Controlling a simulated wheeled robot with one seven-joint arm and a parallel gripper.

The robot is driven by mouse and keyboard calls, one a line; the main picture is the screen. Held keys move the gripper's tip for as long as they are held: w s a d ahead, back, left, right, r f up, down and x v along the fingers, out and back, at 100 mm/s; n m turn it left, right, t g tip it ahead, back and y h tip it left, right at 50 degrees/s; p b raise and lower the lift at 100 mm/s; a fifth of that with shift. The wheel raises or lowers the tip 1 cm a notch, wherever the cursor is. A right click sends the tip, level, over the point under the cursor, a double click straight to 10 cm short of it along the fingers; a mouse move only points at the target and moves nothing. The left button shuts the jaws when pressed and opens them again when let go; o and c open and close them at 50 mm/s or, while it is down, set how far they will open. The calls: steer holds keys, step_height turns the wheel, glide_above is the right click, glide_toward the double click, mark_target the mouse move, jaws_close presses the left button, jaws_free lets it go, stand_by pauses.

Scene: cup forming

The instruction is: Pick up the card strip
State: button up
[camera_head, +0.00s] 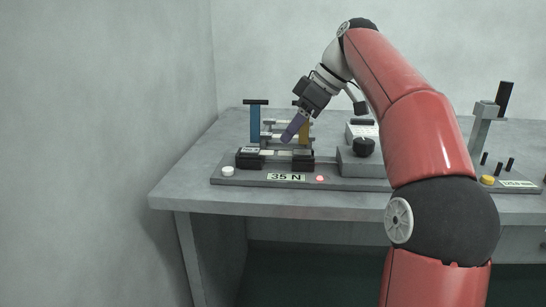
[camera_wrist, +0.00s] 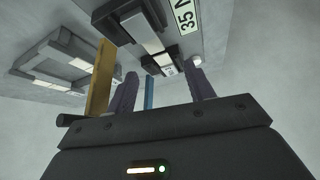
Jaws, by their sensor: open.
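Pale strips that look like card lie on a grey rack (camera_wrist: 28,68) at the left of the wrist view; one strip (camera_wrist: 52,68) shows there. Another pale piece (camera_wrist: 147,40) lies between dark blocks on the fixture. I cannot tell for certain which is the card strip. In the head view the rack (camera_head: 268,124) stands behind the fixture, partly hidden by my fingers. My gripper (camera_head: 289,136) is tilted down over the fixture; in the wrist view its purple-grey fingers (camera_wrist: 164,88) stand wide apart with nothing between them.
A blue post (camera_head: 255,123) and a yellow post (camera_head: 304,127) flank the rack, close to my fingers. The fixture base (camera_head: 240,178) carries a 35 N label and a lit red button (camera_head: 320,179). A grey box with a black knob (camera_head: 364,147) is at right. The table's left front is clear.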

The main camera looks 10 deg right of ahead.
mark_target(277, 151)
steer(key=b+x, duration=0.1)
steer(key=x, duration=0.4)
steer(key=shift+d, duration=0.15)
steer(key=c, duration=1)
